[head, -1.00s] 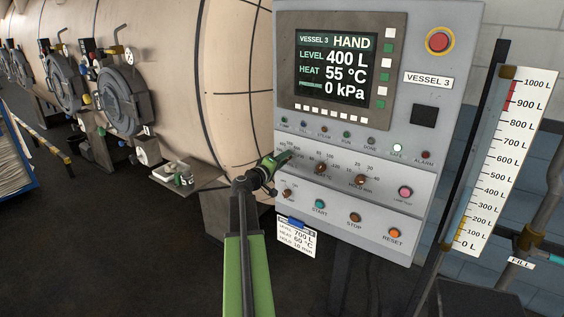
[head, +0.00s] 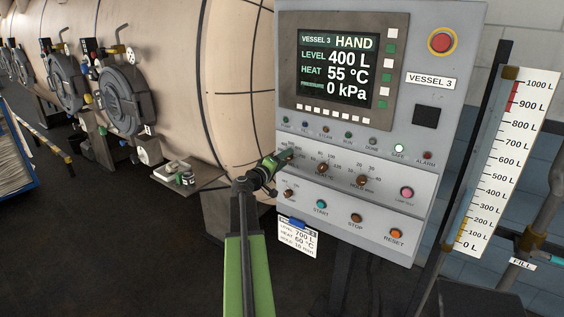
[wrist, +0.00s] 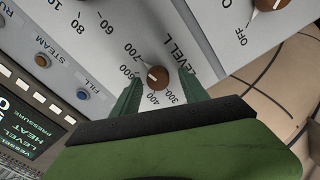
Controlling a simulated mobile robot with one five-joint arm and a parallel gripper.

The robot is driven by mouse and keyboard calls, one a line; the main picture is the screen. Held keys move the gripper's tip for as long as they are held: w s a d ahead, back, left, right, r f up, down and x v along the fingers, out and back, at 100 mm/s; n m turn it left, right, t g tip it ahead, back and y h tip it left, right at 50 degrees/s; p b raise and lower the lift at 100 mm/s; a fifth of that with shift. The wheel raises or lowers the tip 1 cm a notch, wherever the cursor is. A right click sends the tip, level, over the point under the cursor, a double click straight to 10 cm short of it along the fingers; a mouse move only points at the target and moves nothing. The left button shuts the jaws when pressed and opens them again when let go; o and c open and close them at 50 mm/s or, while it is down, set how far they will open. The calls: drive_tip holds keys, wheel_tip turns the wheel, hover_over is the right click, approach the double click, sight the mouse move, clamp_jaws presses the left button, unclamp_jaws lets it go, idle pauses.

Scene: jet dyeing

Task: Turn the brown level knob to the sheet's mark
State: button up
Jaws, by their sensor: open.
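The brown level knob (wrist: 158,77) shows in the wrist view on the grey panel, beside the print "LEVEL L" and marks from 300 to 700. In the head view my gripper (head: 284,157) is at the panel's left edge and hides the level knob. The sheet (head: 298,238) hangs under the panel on a blue clip and reads level 700 L.
The display (head: 337,67) reads HAND, 400 L, 55 °C, 0 kPa. Other brown knobs (head: 321,170) sit right of my gripper, with start, stop and reset buttons (head: 396,234) below. A red emergency button (head: 441,42) is at the top right. A pale vessel (head: 235,90) stands close on the left.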

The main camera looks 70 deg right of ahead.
drive_tip(key=v, duration=1.7)
drive_tip(key=shift+a, duration=0.2)
